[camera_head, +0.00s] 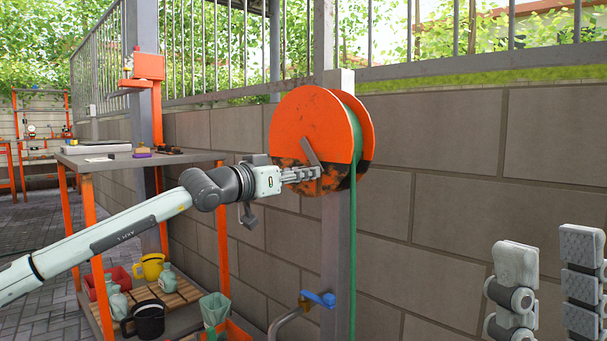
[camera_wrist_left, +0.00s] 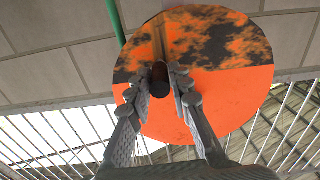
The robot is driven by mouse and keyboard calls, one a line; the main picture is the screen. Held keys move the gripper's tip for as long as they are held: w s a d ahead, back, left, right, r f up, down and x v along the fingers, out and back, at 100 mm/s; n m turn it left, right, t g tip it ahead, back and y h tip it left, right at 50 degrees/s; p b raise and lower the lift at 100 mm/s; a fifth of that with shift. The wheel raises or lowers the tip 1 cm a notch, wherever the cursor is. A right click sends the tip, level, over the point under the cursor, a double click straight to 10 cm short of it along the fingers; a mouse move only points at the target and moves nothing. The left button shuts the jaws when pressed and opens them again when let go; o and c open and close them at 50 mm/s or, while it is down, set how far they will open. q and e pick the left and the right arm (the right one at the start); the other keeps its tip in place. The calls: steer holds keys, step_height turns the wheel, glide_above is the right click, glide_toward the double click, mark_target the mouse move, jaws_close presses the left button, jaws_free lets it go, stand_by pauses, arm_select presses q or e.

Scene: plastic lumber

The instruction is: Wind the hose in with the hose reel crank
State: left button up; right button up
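The hose reel (camera_head: 300,118) is an orange drum with dark worn patches, mounted on a grey post by the wall. Its crank arm (camera_head: 311,152) is a short grey bar on the drum's face. The green hose (camera_head: 352,230) hangs straight down from the drum. My left gripper (camera_head: 318,173) is at the crank's outer end. In the left wrist view the dark crank handle (camera_wrist_left: 160,78) sits between its fingertips, which appear closed on both sides of it. My right gripper (camera_head: 549,255) is at the lower right, fingers apart and empty.
A grey-topped workbench (camera_head: 130,160) with orange legs stands left; its lower shelf holds a yellow watering can (camera_head: 150,266), a black pot (camera_head: 147,320) and bottles. A tap with a blue handle (camera_head: 318,299) sticks out below the reel. The block wall (camera_head: 455,140) runs behind.

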arm_select(q)
steer(key=o, duration=0.3)
steer(key=shift+o, duration=0.2)
steer(key=v, duration=1.2)
